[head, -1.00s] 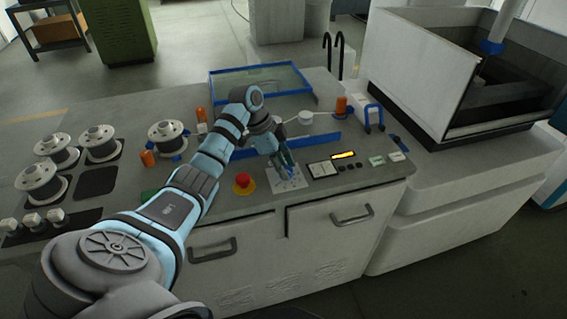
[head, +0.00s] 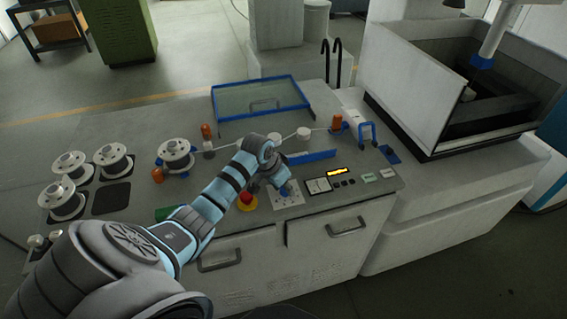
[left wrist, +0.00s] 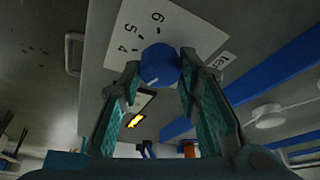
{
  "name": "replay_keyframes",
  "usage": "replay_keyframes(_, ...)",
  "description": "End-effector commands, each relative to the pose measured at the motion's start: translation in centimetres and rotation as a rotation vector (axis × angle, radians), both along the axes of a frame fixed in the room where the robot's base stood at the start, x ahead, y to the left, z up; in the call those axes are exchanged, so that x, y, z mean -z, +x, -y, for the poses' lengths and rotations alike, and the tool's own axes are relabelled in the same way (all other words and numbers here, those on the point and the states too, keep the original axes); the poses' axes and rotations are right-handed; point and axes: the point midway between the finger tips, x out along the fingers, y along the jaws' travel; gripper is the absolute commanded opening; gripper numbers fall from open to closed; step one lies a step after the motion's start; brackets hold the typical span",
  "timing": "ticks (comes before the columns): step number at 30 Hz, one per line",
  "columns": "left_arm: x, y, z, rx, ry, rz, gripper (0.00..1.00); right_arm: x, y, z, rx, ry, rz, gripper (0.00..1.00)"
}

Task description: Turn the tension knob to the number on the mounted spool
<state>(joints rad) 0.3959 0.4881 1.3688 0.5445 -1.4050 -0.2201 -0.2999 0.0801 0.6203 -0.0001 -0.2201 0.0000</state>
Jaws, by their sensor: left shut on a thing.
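The blue tension knob (left wrist: 160,64) stands on a white dial plate (left wrist: 190,30) with the numbers 4, 5 and 6 visible in the left wrist view. A small white mark shows on the knob's lower edge in that view; the numbers nearby are hidden. My left gripper (left wrist: 160,82) is shut on the knob, a finger on each side. In the head view the gripper (head: 284,187) is over the dial plate (head: 287,201) at the bench's front. The mounted spool (head: 176,153) sits left of the arm; its number is unreadable. My right gripper is not in view.
A red emergency button (head: 247,199) sits just left of the dial plate. A lit yellow display (head: 337,172) and small buttons are on its right. Several loose spools (head: 68,162) stand at far left. A blue strip (head: 312,156) lies behind the knob.

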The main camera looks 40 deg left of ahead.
Motion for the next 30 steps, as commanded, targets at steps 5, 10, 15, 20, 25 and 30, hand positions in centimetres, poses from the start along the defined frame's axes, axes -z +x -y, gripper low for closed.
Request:
replay_keyframes(5, 0.10, 0.02, 0.27, -0.154, -0.003, 0.000, 0.03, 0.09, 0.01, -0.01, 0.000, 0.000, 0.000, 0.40)
replay_keyframes(10, 0.08, 0.06, 0.30, -0.287, -0.002, 0.001, 0.03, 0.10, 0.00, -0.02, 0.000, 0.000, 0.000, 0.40)
replay_keyframes(15, 0.05, 0.08, 0.31, -0.387, -0.002, 0.001, 0.03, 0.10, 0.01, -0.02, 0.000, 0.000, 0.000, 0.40)
replay_keyframes(20, 0.04, 0.10, 0.32, -0.445, -0.002, 0.001, 0.03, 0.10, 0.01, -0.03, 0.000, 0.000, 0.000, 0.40)
replay_keyframes(25, 0.02, 0.09, 0.27, -0.475, 0.000, 0.002, 0.03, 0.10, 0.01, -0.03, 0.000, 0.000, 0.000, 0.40)
replay_keyframes(30, 0.01, 0.10, 0.26, -0.481, -0.001, 0.002, 0.03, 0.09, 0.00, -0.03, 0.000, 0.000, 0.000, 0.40)
